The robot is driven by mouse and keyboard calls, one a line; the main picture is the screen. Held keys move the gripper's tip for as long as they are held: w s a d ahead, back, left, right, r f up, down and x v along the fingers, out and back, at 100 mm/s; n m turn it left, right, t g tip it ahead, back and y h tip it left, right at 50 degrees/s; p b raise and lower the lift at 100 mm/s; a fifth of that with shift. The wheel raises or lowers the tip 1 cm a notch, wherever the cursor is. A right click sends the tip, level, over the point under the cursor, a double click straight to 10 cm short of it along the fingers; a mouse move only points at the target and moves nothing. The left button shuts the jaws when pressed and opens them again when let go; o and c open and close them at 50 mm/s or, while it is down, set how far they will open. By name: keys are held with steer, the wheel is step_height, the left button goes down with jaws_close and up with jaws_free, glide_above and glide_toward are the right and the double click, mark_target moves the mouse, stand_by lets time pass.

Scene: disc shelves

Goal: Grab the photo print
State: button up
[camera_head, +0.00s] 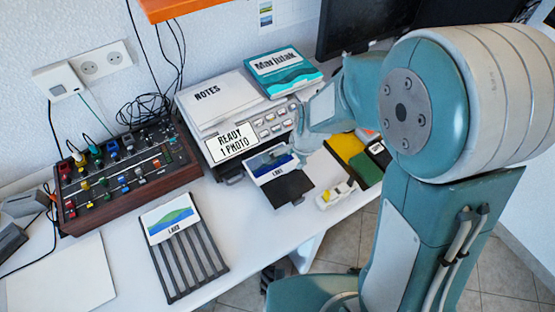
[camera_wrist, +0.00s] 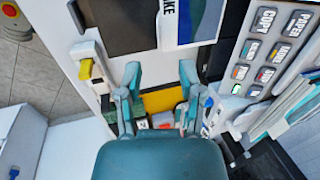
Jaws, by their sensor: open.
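The photo print (camera_head: 270,164), a white-bordered lake picture, lies at the front of the printer (camera_head: 212,163), over the back of its dark output tray (camera_head: 293,188). In the wrist view the print (camera_wrist: 192,22) is at the top, cut by the frame edge, beside the dark tray (camera_wrist: 118,24). My gripper (camera_wrist: 161,70) is open, with nothing between its fingers. Its fingertips appear just below the print in that view, apart from it. In the head view my gripper (camera_head: 301,148) is beside the print's right edge, partly hidden by my arm.
A similar lake print (camera_head: 170,218) lies on a dark slatted rack (camera_head: 187,262) at the front. A mixer (camera_head: 128,175) stands left. A small white-and-yellow object (camera_head: 335,194) and yellow and green pieces (camera_head: 352,155) lie right of the tray. Notes (camera_head: 215,98) and a book (camera_head: 283,70) top the printer.

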mark_target(290, 170)
steer(key=x, duration=0.1)
steer(key=a+x, duration=0.1)
steer(key=x, duration=0.1)
steer(key=shift+f, duration=0.25)
steer(key=shift+w+d+f, duration=0.1)
steer(key=shift+d+f, duration=0.2)
steer(key=shift+f, duration=0.15)
steer(key=x, duration=0.4)
steer(key=shift+d+f, duration=0.1)
steer(key=shift+a+f, duration=0.15)
steer(key=shift+a, duration=0.15)
steer(key=shift+d, duration=0.25)
jaws_close()
